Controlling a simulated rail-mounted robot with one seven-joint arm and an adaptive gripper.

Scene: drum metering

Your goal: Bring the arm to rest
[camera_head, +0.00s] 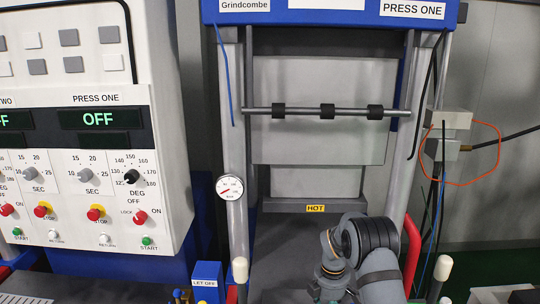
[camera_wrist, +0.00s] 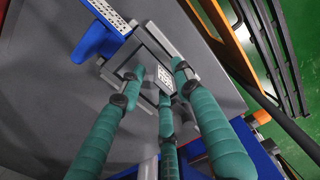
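My arm rises at the lower right of the head view, in front of the press, with its grey and black joints bent. Only a little dark teal of my gripper (camera_head: 318,291) shows there, at the bottom edge. In the wrist view my gripper (camera_wrist: 158,78) has long teal fingers with dark joints. They are spread apart, with nothing visibly gripped. Beyond the fingertips is a grey square block (camera_wrist: 146,43) with a pale patterned label; I cannot tell whether any finger touches it.
The press (camera_head: 318,135) stands behind my arm, with a HOT label and a round gauge (camera_head: 229,188). A control panel (camera_head: 90,130) fills the left. A red handle (camera_head: 411,255) and pale-topped posts (camera_head: 240,270) stand close by.

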